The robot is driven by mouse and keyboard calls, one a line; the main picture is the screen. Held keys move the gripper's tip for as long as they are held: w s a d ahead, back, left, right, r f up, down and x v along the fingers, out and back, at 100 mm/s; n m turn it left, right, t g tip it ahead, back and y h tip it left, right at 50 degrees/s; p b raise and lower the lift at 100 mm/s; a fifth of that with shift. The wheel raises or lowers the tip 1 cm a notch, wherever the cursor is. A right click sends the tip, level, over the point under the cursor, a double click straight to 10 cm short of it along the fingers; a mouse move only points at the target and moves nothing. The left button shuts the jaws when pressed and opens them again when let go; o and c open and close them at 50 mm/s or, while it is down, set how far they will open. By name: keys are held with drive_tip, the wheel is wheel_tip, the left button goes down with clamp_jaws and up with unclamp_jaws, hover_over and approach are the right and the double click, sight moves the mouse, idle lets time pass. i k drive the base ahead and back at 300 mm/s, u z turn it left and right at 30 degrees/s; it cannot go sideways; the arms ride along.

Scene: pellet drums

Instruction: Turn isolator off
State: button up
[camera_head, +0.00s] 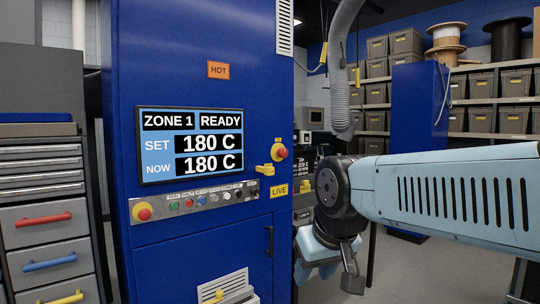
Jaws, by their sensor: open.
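A red knob on a yellow base (280,152) sticks out near the right edge of the blue cabinet (245,100); it looks like the isolator. A small yellow lever-like part (265,170) is just below and left of it, and a yellow LIVE label (279,191) is lower. I cannot tell the knob's exact turn position. My gripper (350,270) is at the lower right, below my arm's wrist, well apart from the knob. It is open, pointing down, with one grey finger clear and the rest partly hidden. Nothing shows in it.
The cabinet screen (191,146) reads ZONE 1 READY, set 180 C, now 180 C. An orange HOT label (218,70) is above. A row of buttons with a red stop button (142,211) is below. A drawer unit (45,220) stands left; shelves of bins (480,85) are behind.

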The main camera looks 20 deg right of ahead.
sight(282, 153)
drive_tip(key=u, duration=0.1)
drive_tip(key=i, duration=1)
drive_tip(key=z, duration=0.1)
